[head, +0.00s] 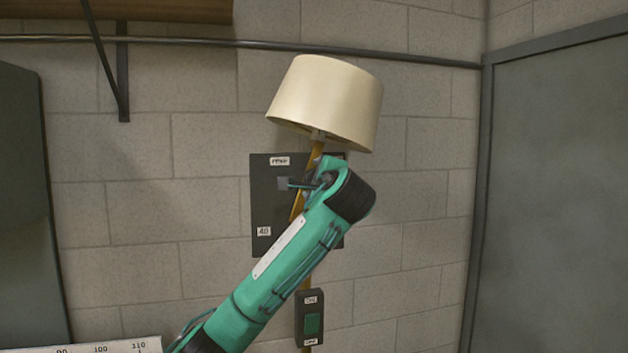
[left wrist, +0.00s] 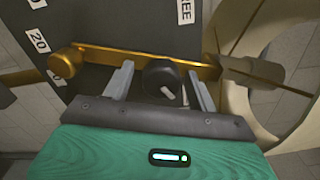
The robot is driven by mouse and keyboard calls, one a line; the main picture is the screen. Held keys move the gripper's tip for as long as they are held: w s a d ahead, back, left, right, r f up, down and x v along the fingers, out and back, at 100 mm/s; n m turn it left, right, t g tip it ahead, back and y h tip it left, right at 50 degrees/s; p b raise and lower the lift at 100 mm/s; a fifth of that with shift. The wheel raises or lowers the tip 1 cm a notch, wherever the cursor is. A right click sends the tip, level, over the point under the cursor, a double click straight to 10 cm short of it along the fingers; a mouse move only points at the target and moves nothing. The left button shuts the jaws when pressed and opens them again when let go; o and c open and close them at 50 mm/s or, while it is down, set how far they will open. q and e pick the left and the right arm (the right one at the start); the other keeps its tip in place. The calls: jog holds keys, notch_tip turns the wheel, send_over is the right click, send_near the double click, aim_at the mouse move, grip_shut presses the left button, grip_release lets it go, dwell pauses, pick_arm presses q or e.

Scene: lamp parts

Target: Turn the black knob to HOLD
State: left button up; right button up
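The black knob (left wrist: 160,76) shows in the left wrist view, with a small white mark on it, in front of a brass bar (left wrist: 100,56). My left gripper (left wrist: 160,70) has one finger on each side of the knob, with a visible gap on both sides, so it is open around it. In the head view my left gripper (head: 303,184) is at the dark panel (head: 262,215), partly hidden by my teal arm; the knob is hidden there. No label that I can read says HOLD. My right gripper is out of view.
A cream lampshade (head: 325,98) is on the brass arm (head: 315,156) just above the gripper. The panel carries white labels, one reading 40 (head: 264,231). A switch box (head: 310,322) with a green rocker is below. A ruler strip (head: 90,348) is at lower left.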

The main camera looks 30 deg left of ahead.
pick_arm(q)
jog(key=b+v, duration=0.6)
jog(key=v, duration=0.7)
jog(key=shift+s+d+b, duration=0.25)
jog(key=shift+b, duration=0.15)
